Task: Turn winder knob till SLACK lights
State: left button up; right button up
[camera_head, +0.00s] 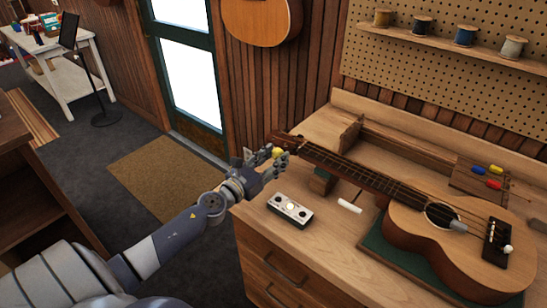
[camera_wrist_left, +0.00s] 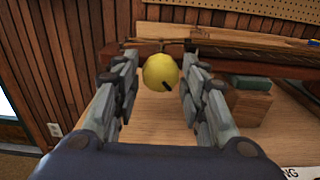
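The yellow winder knob (camera_head: 277,153) is at the headstock end of the ukulele (camera_head: 405,205), which lies on the workbench. In the left wrist view the round knob (camera_wrist_left: 161,72) has a dark mark at its lower right. My left gripper (camera_head: 268,161) is at the headstock. Its fingers (camera_wrist_left: 160,88) are apart, one on each side of the knob, with narrow gaps visible; contact cannot be confirmed. A small grey box (camera_head: 289,210) with a pale, bright round centre sits on the bench; its labels are too small to read. My right gripper is out of view.
A white block (camera_head: 350,206) lies beside the box. The ukulele body rests on a green mat (camera_head: 387,252). Coloured-handled tools (camera_head: 484,178) lie at the bench's back right. Thread spools (camera_head: 465,33) stand on the shelf above. The bench's front left top is mostly clear.

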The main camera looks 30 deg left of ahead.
pick_arm(q)
jog(key=shift+c, duration=1.1)
jog(key=c, duration=0.6)
jog(key=shift+o, duration=0.2)
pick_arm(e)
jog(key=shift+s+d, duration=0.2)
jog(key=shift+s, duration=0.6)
